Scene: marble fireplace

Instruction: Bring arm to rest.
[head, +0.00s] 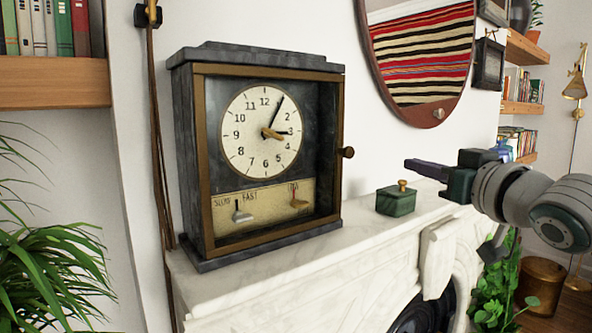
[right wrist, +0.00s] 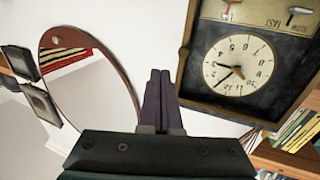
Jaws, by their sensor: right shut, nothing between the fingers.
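My right gripper (head: 428,170) is above the marble mantel (head: 270,273) at the right of the head view, its fingers pointing left. In the right wrist view my right gripper's fingers (right wrist: 159,95) lie together, with nothing between them. A dark mantel clock (head: 256,150) with a glass front door and a round knob (head: 348,152) stands to the left of the gripper, apart from it. The clock shows upside down at the upper right of the right wrist view (right wrist: 243,65). My left gripper is in neither view.
A small green box (head: 396,201) with a brass knob sits on the mantel below the right gripper. A round mirror (head: 418,95) hangs on the wall behind. Plants (head: 45,265) stand at lower left and lower right. Book shelves are at both sides.

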